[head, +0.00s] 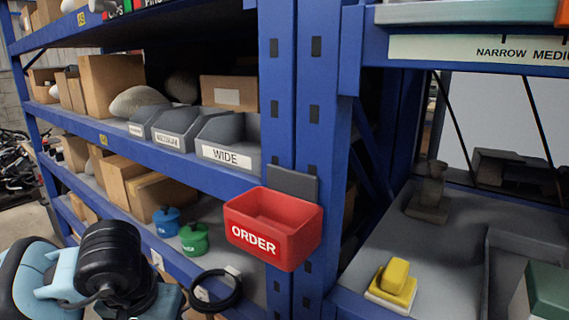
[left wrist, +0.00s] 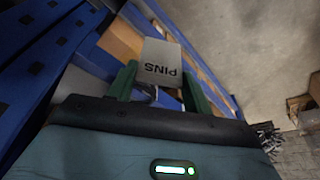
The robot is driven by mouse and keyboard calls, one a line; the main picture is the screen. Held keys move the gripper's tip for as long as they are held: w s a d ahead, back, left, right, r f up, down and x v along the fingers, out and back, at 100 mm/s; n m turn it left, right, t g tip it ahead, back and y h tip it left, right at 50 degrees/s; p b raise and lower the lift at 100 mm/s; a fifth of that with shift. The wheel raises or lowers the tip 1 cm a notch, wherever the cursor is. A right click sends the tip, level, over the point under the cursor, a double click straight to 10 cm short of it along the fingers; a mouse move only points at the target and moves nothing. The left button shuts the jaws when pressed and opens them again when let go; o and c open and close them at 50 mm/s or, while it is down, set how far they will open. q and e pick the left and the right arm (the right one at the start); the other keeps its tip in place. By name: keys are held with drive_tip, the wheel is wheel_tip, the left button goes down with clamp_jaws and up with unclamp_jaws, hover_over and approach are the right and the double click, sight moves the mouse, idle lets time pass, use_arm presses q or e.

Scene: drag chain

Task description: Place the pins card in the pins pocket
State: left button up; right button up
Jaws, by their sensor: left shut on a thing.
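The pins card (left wrist: 163,55) is a grey plate with the dark word PINS, upside down in the left wrist view. My left gripper (left wrist: 158,78) has green fingers on both sides of the card and is shut on it. The card's lower part is hidden by the gripper. In the head view my left arm is at the lower left; its fingers and the card cannot be made out. Cut-off signs, CUPS (head: 117,10) and one apparently reading PINS (head: 157,3), are at the top left edge. No pins pocket is clearly visible. My right gripper is not in view.
A red ORDER bin (head: 303,238) is on the blue rack post (head: 290,110). Grey bins, one labelled WIDE (head: 228,155), and cardboard boxes (head: 110,85) fill the left shelves. A black ring (head: 215,302) is near my arm. A yellow block (head: 393,280) sits on the right grey surface.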

use_arm(q)
drive_tip(key=shift+s+a+f, duration=0.1)
drive_tip(key=shift+a+f, duration=0.15)
drive_tip(key=shift+f, duration=0.45)
drive_tip(key=shift+s+a+f, duration=0.1)
drive_tip(key=shift+a+f, duration=0.1)
drive_tip(key=shift+f, duration=0.45)
